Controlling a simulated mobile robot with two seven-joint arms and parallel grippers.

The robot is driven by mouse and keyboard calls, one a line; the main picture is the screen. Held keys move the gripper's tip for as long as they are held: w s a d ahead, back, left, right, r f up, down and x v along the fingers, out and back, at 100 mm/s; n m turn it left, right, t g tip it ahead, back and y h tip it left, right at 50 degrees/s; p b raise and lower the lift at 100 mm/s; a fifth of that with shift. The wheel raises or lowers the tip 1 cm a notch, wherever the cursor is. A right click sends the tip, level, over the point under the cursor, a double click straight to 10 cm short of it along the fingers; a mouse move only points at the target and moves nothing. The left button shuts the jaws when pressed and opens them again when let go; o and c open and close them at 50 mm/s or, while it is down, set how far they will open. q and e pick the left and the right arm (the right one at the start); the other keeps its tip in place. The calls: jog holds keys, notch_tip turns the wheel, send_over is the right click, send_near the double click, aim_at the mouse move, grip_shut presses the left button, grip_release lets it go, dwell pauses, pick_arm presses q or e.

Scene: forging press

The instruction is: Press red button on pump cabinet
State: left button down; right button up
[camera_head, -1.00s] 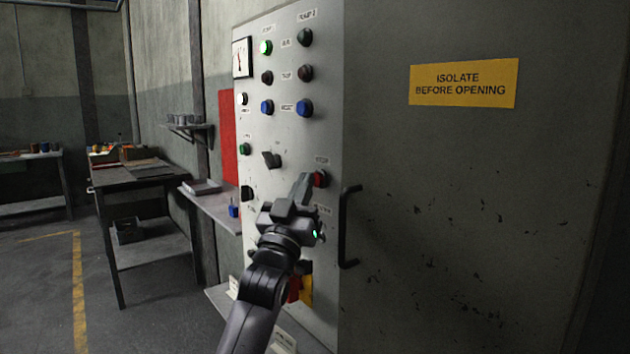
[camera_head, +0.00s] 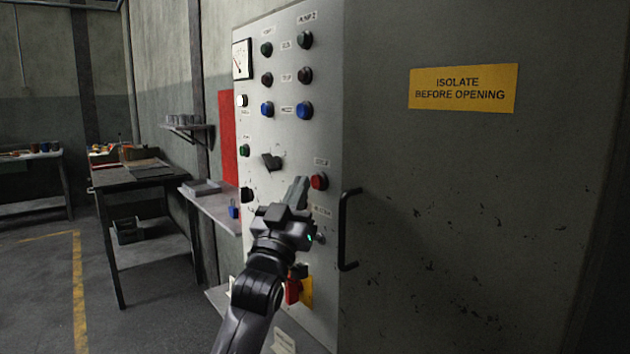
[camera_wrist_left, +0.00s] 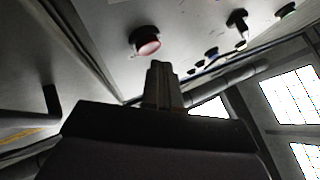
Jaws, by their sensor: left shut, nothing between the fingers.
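The pump cabinet's front panel (camera_head: 285,135) is light grey and carries rows of lamps, buttons and switches. The red button (camera_head: 319,181) is at the panel's right edge, under a small label. My left gripper (camera_head: 301,183) is shut and empty, its fingertips just left of the red button in the head view. In the left wrist view the red button (camera_wrist_left: 146,42) shows in a dark collar, just above and left of the shut fingertips (camera_wrist_left: 159,70), with a small gap visible. My right gripper is not in view.
A black door handle (camera_head: 346,230) juts out right of the panel. A red switch on a yellow plate (camera_head: 306,290) is low on the panel, partly behind my arm. A shelf (camera_head: 215,207) and a workbench (camera_head: 140,178) stand to the left.

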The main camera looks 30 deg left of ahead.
pick_arm(q)
jog(key=shift+s, duration=0.1)
jog(key=shift+s+a+p, duration=0.25)
jog(key=shift+s+a, duration=0.1)
jog(key=shift+s, duration=0.4)
jog(key=shift+s+a+p, duration=0.2)
jog(key=shift+s+a, duration=0.1)
jog(key=shift+s, duration=0.5)
jog(key=shift+s+a+p, duration=0.25)
jog(key=shift+s+a, duration=0.1)
jog(key=shift+s, duration=0.4)
jog(key=shift+f, duration=0.1)
